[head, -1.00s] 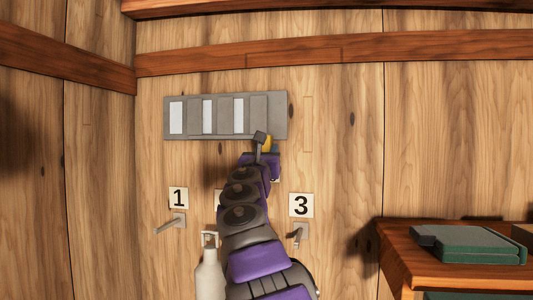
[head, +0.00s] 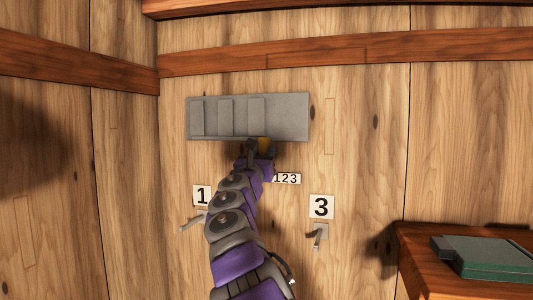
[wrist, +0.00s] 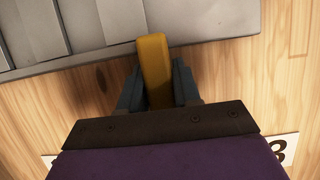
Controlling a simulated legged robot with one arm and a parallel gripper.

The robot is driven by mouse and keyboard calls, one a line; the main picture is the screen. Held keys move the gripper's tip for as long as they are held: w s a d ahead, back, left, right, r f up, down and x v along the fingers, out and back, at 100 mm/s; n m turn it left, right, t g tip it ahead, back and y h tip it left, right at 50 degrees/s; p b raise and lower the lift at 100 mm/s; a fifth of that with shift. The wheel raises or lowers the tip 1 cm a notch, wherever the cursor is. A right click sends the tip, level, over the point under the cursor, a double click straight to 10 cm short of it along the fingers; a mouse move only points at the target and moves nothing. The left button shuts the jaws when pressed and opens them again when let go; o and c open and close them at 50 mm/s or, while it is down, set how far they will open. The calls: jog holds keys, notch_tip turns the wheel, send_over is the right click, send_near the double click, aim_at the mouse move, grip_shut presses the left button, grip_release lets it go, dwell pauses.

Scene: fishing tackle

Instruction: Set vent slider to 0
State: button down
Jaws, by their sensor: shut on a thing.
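The grey vent (head: 290,118) is fixed to the wood wall in the middle of the head view. Its slats show solid grey, with no white openings between them. A yellow handle (wrist: 153,62) sticks out at the vent's lower edge in the wrist view. My gripper (wrist: 157,88) is shut on this handle, with a dark finger on each side. In the head view my gripper (head: 257,148) is just below the vent's lower edge, and it mostly hides the handle.
Below the vent are a "1" label (head: 202,195), a "3" label (head: 321,207) and a "123" label (head: 287,178). Small grey levers sit under the 1 and 3 labels. A wooden table (head: 418,250) with a green case (head: 490,258) stands at lower right.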

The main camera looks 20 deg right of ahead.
jog(key=c, duration=1.2)
grip_release()
jog(key=shift+a+r, duration=0.1)
jog(key=shift+a, duration=0.05)
jog(key=o, duration=0.3)
jog(key=shift+w+a, duration=0.2)
jog(key=shift+w, duration=0.1)
jog(key=shift+s, duration=0.1)
jog(key=shift+s+a, duration=0.1)
jog(key=shift+s, duration=0.1)
jog(key=b+v, duration=0.4)
jog(key=v, duration=1.3)
jog(key=shift+w+a+f, duration=0.1)
jog(key=shift+a+f, duration=0.05)
jog(key=shift+f, duration=0.05)
jog(key=shift+f, duration=0.1)
